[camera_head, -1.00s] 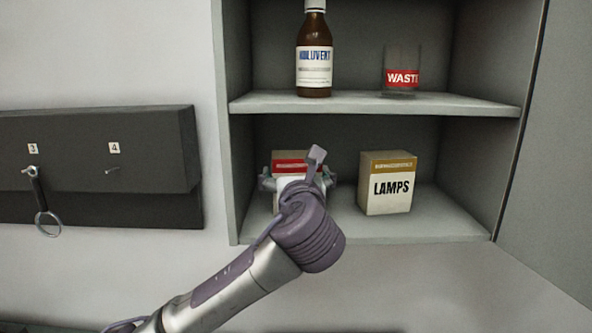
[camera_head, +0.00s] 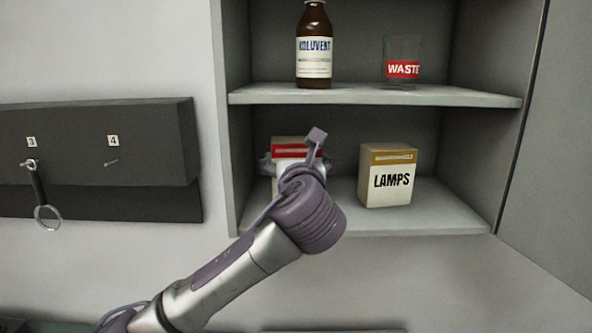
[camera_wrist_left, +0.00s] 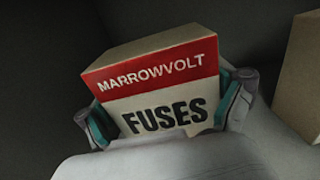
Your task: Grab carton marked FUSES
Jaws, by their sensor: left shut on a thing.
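The FUSES carton (camera_wrist_left: 155,92) is a box with a red band reading MARROWVOLT and a white front with FUSES in black. In the head view the carton (camera_head: 290,152) stands on the lower shelf at the left, mostly hidden behind my left wrist. My left gripper (camera_head: 296,165) reaches in from the front. In the left wrist view its two fingers (camera_wrist_left: 165,118) press against the carton's left and right sides, so it is shut on the carton. I cannot tell whether the carton's base touches the shelf. My right gripper is not in view.
A LAMPS carton (camera_head: 387,176) stands just right of the FUSES carton on the lower shelf (camera_head: 440,212). A brown bottle (camera_head: 314,45) and a WASTE glass (camera_head: 402,62) stand on the upper shelf (camera_head: 370,95). A dark key board (camera_head: 90,150) hangs at the left.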

